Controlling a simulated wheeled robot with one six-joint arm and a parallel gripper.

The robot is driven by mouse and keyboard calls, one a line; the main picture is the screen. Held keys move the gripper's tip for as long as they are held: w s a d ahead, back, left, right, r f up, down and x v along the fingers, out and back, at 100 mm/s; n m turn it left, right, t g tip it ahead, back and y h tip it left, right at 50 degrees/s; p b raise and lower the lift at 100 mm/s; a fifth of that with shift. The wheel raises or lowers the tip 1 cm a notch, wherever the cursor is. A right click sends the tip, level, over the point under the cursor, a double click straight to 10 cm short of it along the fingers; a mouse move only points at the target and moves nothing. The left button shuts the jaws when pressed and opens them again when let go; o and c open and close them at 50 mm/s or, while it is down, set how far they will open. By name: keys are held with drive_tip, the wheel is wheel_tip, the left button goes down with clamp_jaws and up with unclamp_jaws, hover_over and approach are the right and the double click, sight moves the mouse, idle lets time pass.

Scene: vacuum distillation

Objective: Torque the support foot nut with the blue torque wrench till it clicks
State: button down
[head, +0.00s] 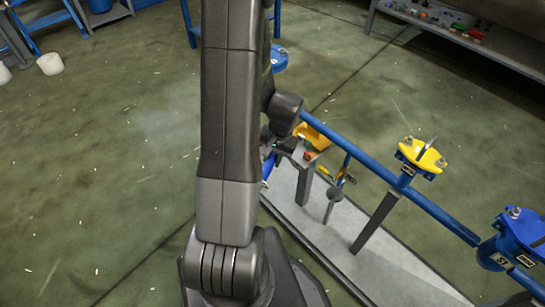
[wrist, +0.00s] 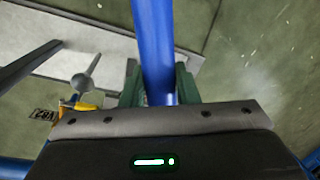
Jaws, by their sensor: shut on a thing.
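My gripper (wrist: 158,84) shows in the wrist view with its two green fingers shut on a thick blue bar, which looks like the blue torque wrench (wrist: 154,40). The bar runs from between the fingers out of the top of the picture, so its far end is hidden. In the head view my arm covers most of the gripper, and a small piece of blue shows just below it. I cannot make out the support foot nut in either view.
A blue pipe (head: 430,207) on grey posts runs over a pale base plate (head: 311,231), right of my arm. It carries a yellow-topped fitting (head: 423,155) and a blue flanged fitting (head: 510,250). A grey round-ended rod (wrist: 82,83) is left of the bar. Open floor lies left.

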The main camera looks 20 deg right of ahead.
drive_tip(key=shift+f+b, duration=1.55)
drive_tip(key=shift+f, duration=0.15)
drive_tip(key=shift+d, duration=0.1)
drive_tip(key=s+d+n+g+b, duration=0.2)
drive_tip(key=d+n, duration=1)
drive_tip(key=d, duration=0.6)
drive_tip(key=shift+s+f+n+b, duration=0.15)
drive_tip(key=shift+s+n+b, duration=0.25)
drive_tip(key=shift+s, duration=0.25)
drive_tip(key=shift+a, duration=0.15)
drive_tip(key=shift+s+a+m, duration=0.25)
drive_tip(key=shift+a+m, duration=0.3)
drive_tip(key=shift+a, duration=0.2)
drive_tip(key=shift+s+a+m, duration=0.2)
drive_tip(key=shift+a+m, duration=0.35)
drive_tip(key=shift+a, duration=0.2)
